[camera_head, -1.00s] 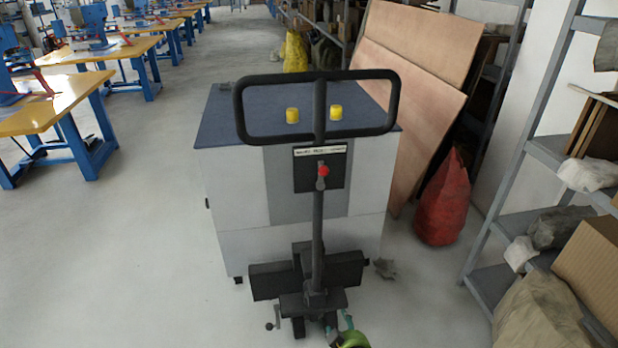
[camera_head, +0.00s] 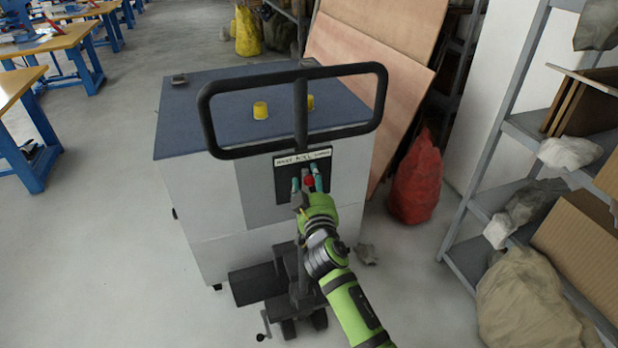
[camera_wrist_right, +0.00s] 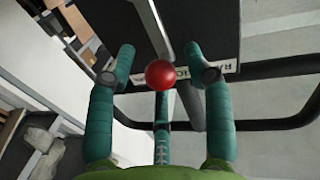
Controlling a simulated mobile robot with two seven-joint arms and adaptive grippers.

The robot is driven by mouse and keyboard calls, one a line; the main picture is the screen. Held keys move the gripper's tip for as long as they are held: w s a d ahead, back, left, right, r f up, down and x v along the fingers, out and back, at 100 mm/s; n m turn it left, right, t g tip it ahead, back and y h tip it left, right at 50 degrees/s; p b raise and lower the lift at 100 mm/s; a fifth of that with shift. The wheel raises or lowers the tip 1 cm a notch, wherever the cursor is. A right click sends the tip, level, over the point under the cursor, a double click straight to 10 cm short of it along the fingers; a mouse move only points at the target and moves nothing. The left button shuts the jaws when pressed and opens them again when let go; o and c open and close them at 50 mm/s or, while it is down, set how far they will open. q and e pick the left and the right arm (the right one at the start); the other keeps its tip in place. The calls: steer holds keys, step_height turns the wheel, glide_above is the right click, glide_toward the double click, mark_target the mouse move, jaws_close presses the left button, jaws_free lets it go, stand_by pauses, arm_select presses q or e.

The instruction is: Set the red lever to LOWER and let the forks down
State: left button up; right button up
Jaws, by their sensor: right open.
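The red lever knob (camera_head: 308,181) is on the black plate (camera_head: 288,168) of the pallet-truck handle (camera_head: 301,115). The plate's white label strip is too small to read surely. My right gripper (camera_head: 306,177) is at the plate, its teal fingers open on either side of the knob. In the right wrist view the red knob (camera_wrist_right: 160,75) shows between the spread fingers of my right gripper (camera_wrist_right: 160,52), with gaps on both sides. The forks are hidden by the truck and the grey cabinet. My left gripper is not in view.
The grey cabinet (camera_head: 210,190) with a blue top and two yellow knobs stands behind the handle. A red sack (camera_head: 416,180) and leaning wooden boards (camera_head: 370,50) are to its right, beside shelving (camera_head: 480,170).

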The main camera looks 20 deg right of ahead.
steer(key=shift+w, duration=0.35)
steer(key=shift+d, duration=0.1)
steer(key=shift+w, duration=0.1)
jaws_close()
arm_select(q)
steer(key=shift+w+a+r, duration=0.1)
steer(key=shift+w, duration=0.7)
